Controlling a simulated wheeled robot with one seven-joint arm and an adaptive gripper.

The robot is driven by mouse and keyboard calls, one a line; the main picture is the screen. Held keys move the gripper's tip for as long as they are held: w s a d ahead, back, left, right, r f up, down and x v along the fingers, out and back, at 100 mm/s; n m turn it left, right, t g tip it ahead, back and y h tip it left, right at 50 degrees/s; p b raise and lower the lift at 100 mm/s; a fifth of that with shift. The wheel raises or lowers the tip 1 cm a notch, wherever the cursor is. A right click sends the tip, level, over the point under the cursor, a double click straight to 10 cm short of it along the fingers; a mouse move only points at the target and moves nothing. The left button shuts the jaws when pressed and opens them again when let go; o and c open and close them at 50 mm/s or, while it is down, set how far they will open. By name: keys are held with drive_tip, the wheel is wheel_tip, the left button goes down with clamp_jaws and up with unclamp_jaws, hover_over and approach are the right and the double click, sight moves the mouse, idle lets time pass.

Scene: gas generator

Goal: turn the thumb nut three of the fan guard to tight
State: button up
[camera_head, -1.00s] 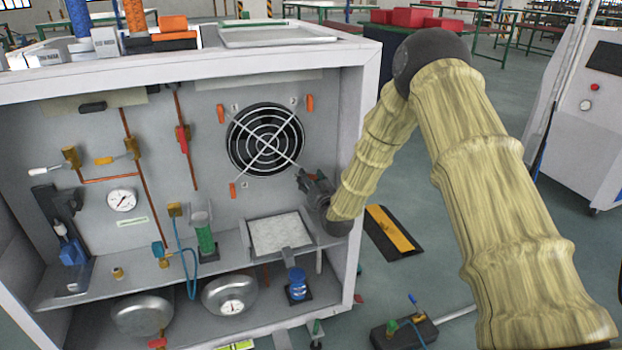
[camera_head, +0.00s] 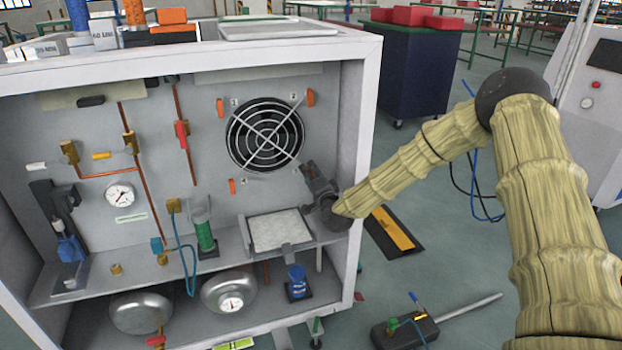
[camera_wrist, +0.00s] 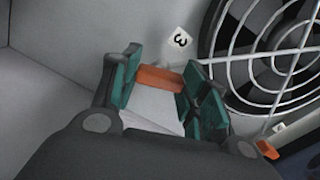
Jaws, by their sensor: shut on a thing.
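The fan guard (camera_head: 265,136) is a round wire grille with crossed bars on the back panel of the open cabinet. Orange thumb nuts sit at its upper left (camera_head: 220,107), upper right (camera_head: 310,97) and lower left (camera_head: 232,187). My gripper (camera_head: 308,172) is at the guard's lower right corner and hides thumb nut three in the head view. In the wrist view, orange thumb nut three (camera_wrist: 158,78) lies between the green-padded fingers of my gripper (camera_wrist: 160,85), beside the label "3" (camera_wrist: 179,39). The gripper is shut on it. I cannot tell how tight the nut is.
The cabinet's right wall (camera_head: 358,150) stands close to my wrist. Another orange nut (camera_wrist: 267,149) shows in the wrist view.

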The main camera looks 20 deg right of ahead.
drive_tip(key=shift+d+f+m+b, duration=0.15)
drive_tip(key=shift+m+b, duration=0.7)
drive_tip(key=shift+m, duration=1.15)
drive_tip(key=o, duration=1)
drive_tip(key=shift+s, duration=0.15)
drive_tip(key=s, duration=1.1)
drive_tip(key=shift+s+d, duration=0.15)
drive_tip(key=shift+s, duration=0.2)
